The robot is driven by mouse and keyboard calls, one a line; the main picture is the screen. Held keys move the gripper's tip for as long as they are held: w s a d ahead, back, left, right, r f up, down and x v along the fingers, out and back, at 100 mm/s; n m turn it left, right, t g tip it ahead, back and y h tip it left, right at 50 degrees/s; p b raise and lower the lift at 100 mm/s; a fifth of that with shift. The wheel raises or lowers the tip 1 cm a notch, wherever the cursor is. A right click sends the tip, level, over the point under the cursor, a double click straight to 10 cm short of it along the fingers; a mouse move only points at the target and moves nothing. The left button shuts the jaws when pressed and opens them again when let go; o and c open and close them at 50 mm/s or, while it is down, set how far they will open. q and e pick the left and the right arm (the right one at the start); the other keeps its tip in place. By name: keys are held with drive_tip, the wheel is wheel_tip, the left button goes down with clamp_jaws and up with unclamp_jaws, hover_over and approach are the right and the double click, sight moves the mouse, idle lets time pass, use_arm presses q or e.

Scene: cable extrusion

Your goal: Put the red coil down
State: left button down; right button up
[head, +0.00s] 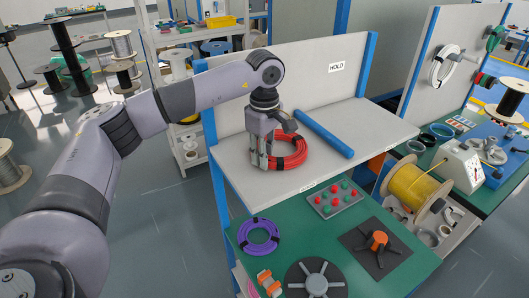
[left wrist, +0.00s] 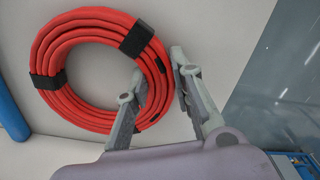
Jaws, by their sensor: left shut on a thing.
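The red coil (head: 290,151) lies flat on, or just above, the grey shelf marked HOLD (head: 367,127); I cannot tell if it touches. It is bound with black straps. My left gripper (head: 260,160) points down at the coil's left side. In the left wrist view the red coil (left wrist: 55,50) fills the upper left, and the fingers of my left gripper (left wrist: 155,95) straddle one side of its ring, shut on it. The right gripper is not in view.
A blue bar (head: 323,133) lies on the shelf right of the coil. Below, a green bench (head: 290,238) carries a purple coil (head: 258,236), a button panel (head: 336,198) and a dark reel (head: 315,281). The shelf's right part is clear.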

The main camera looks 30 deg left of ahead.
use_arm(q)
drive_tip(key=c, duration=1.8)
unclamp_jaws()
drive_tip(key=shift+f, duration=0.1)
drive_tip(key=shift+c, duration=0.2)
drive_tip(key=o, duration=0.4)
drive_tip(key=shift+o, duration=0.2)
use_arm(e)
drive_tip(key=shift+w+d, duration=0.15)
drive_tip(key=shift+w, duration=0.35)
use_arm(q)
wheel_tip(320, 180, up, 12)
drive_tip(key=b, duration=0.3)
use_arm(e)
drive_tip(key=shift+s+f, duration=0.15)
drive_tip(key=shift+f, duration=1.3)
